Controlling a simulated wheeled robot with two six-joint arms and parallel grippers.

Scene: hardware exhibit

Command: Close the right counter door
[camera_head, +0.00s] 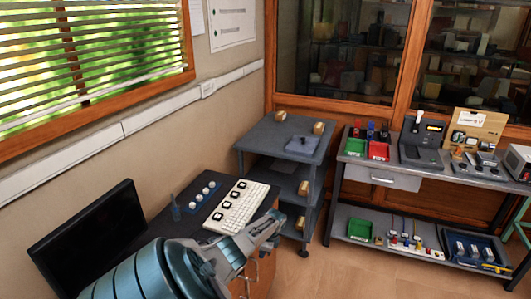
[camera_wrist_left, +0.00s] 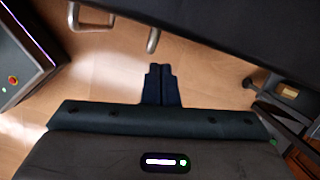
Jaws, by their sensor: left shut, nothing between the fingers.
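The counter (camera_head: 172,228) stands at the lower left in the head view, with a dark top. A strip of its brown wooden front (camera_head: 266,268) shows beyond my arm, with a metal handle near it. Most of the front is hidden by my arm, so I cannot tell how far the right door stands open. In the left wrist view two metal handles, a left one (camera_wrist_left: 92,24) and a right one (camera_wrist_left: 153,40), show under a dark edge. My left gripper (camera_head: 272,226) is shut and empty by the counter's right end; its fingers (camera_wrist_left: 160,70) point at the floor area. My right gripper is out of view.
A monitor (camera_head: 88,236) and a keyboard (camera_head: 237,207) stand on the counter. A grey shelf cart (camera_head: 270,135) stands just behind. A workbench (camera_head: 402,176) with trays and tools is at the right. Wooden floor (camera_head: 318,270) is clear between them.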

